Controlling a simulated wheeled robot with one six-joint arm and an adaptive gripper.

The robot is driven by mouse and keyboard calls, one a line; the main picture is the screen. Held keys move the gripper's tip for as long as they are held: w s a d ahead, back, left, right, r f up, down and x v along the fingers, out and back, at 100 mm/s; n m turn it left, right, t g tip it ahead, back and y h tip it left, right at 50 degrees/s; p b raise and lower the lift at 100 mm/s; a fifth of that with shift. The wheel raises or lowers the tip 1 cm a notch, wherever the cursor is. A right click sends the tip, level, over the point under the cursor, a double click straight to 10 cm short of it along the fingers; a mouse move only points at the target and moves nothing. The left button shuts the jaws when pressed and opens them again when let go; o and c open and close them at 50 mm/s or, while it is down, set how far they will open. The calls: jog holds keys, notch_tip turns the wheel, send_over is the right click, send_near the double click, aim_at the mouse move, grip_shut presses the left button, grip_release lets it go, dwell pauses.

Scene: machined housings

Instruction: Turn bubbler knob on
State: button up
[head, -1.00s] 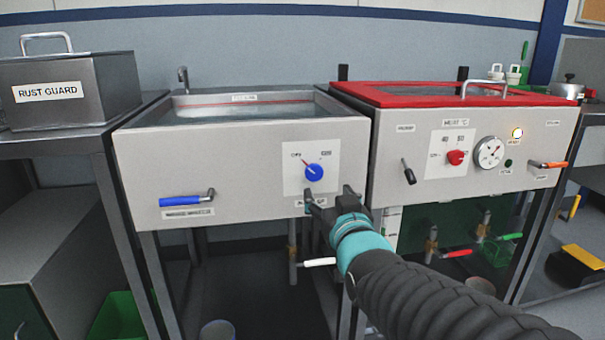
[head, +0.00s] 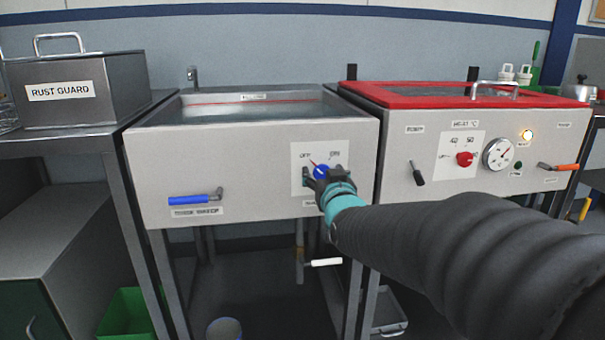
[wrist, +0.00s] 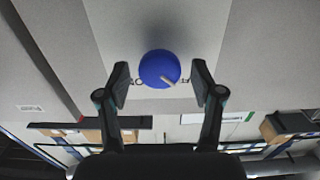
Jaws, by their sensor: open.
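The blue bubbler knob (head: 321,171) sits on a white label plate on the front panel of the left sink (head: 255,190). The plate reads OFF at its left and ON at its right, and a red pointer line slants up-left toward OFF. My gripper (head: 322,174) is at the knob, partly covering it in the head view. In the wrist view the blue knob (wrist: 159,69) lies between the two spread fingertips (wrist: 160,84), with a visible gap on each side. The gripper is open and holds nothing.
A blue-handled lever (head: 195,200) is on the same panel at the left. The red-rimmed heated tank (head: 450,97) with a red knob (head: 464,159) and black lever (head: 415,172) stands to the right. A white-handled valve (head: 323,262) is below the sink.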

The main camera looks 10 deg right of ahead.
jog(key=c, duration=1.1)
jog(key=shift+f+m+b, duration=0.1)
jog(key=shift+m+b, duration=0.2)
jog(key=shift+b, duration=0.25)
jog(key=shift+f+m+b, duration=0.15)
jog(key=shift+m+b, duration=0.75)
jog(key=shift+b, duration=0.35)
jog(key=m+b, duration=0.3)
jog(key=m, duration=0.1)
jog(key=shift+d+m, duration=0.15)
jog(key=shift+m, duration=0.15)
jog(key=m, duration=1)
jog(key=shift+m+b, duration=0.4)
